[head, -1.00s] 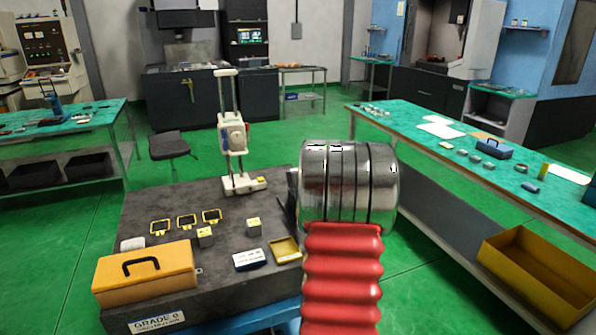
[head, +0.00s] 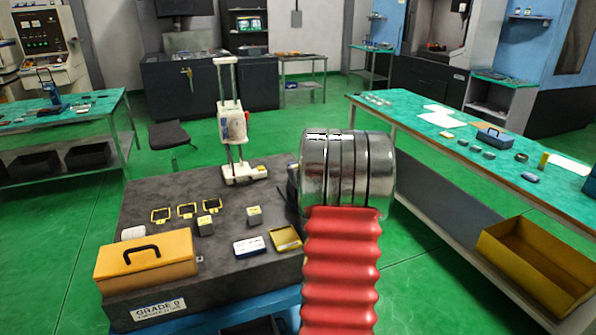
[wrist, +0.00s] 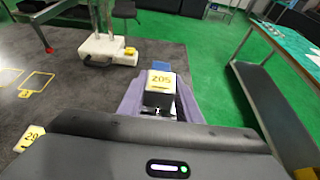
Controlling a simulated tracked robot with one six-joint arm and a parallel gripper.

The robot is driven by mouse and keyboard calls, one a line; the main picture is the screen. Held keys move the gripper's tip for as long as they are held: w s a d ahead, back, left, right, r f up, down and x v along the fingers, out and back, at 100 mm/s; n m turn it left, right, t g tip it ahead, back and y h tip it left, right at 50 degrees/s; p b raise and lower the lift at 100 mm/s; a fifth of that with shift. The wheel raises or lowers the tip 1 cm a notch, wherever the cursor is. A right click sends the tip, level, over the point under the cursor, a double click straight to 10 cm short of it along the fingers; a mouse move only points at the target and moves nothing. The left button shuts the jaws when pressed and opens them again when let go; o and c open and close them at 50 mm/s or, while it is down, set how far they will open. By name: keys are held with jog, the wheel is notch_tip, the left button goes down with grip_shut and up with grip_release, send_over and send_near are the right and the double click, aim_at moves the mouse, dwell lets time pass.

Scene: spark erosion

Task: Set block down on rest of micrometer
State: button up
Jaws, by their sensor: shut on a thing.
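In the wrist view my gripper (wrist: 160,105) is shut on a pale, yellow-topped block (wrist: 161,80) marked with dark characters that read like 205. The block sits between the purple-grey fingers. A white two-column instrument (head: 231,125), apparently the micrometer, stands upright at the back of the dark slab. Its white base also shows in the wrist view (wrist: 104,48), ahead and left of the held block and apart from it. A small yellow piece (wrist: 130,51) is at the base's right end; I cannot tell whether it is the rest. In the head view my arm hides the held block.
The dark slab (head: 150,215) carries yellow frames (head: 187,211), small blocks (head: 254,215), a white-and-dark case (head: 250,246), a yellow tray (head: 286,238) and an orange box (head: 147,262). A green-topped bench (head: 420,130) stands right.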

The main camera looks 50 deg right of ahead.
jog(key=shift+f, duration=0.1)
jog(key=o, duration=1.2)
jog(key=shift+o, duration=0.2)
jog(key=v, duration=1.3)
jog(key=shift+s+a, duration=0.15)
jog(key=shift+s, duration=0.25)
